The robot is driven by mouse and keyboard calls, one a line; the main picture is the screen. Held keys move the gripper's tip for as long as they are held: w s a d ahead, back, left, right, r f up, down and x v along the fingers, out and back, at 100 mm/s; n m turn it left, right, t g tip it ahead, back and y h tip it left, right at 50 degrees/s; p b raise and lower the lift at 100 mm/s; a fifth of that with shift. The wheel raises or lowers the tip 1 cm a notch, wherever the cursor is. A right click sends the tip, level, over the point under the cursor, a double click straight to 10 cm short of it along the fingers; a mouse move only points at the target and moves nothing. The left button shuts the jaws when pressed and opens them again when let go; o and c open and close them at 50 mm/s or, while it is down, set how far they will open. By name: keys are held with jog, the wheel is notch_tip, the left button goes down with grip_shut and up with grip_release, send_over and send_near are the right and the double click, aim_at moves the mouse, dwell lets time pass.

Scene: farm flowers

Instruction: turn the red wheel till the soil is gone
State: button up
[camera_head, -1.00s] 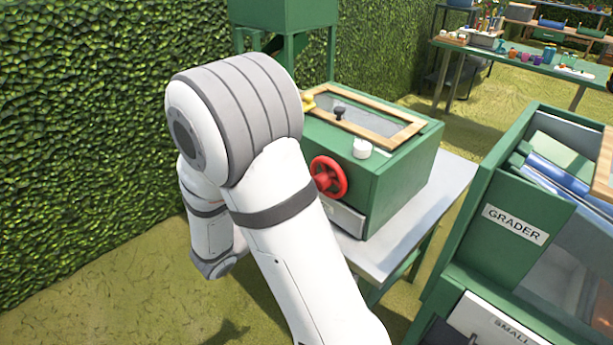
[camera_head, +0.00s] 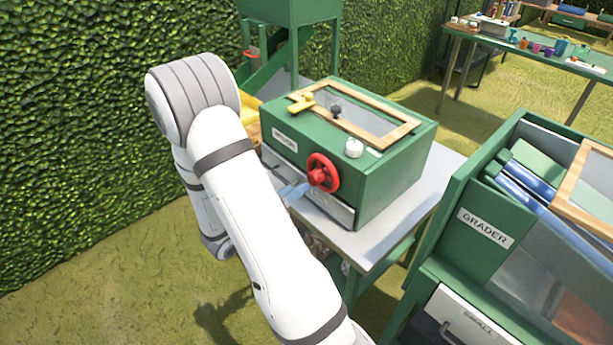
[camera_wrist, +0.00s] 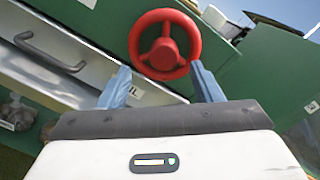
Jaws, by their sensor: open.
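The red wheel (camera_head: 322,173) is mounted on the front of a green box machine (camera_head: 390,185) with a framed clear window on top. In the wrist view the red wheel (camera_wrist: 165,44) stands upright just beyond my gripper (camera_wrist: 162,84). The blue fingers are spread open below and to either side of the wheel's lower rim, with nothing between them. In the head view a blue fingertip shows low and left of the wheel, and my arm hides the rest of the gripper. I cannot make out soil through the window (camera_head: 365,118).
A yellow handle (camera_head: 301,103) and a white knob (camera_head: 354,148) sit on the machine's top. A drawer with a handle (camera_wrist: 50,52) is below the wheel. The green grader (camera_head: 500,200) stands close on the right. A hedge is behind.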

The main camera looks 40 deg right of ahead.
aim_at(311, 180)
jog(key=d, duration=0.6)
jog(key=shift+w+d, duration=0.1)
jog(key=shift+w, duration=0.05)
